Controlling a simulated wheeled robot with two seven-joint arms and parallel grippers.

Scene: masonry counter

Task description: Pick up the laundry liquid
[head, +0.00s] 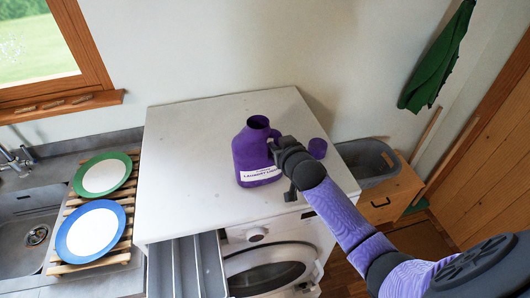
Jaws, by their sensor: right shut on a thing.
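The laundry liquid (252,150) is a purple jug with a white label. It is upright on the white top of the washing machine (190,150), and its mouth looks open. My right gripper (283,164) is at the jug's right side and shut on it; the fingertips are partly hidden by the wrist. I cannot tell whether the jug's base touches the surface. A round purple cap (317,148) sits on the top, right of the gripper. My left gripper is not in view.
An open drawer (187,270) and the washer's round door (270,272) are at the front. A green plate (103,176) and a blue plate (90,234) lie on a wooden rack beside the sink (30,222). A grey basket (368,160) stands right. The top's left half is clear.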

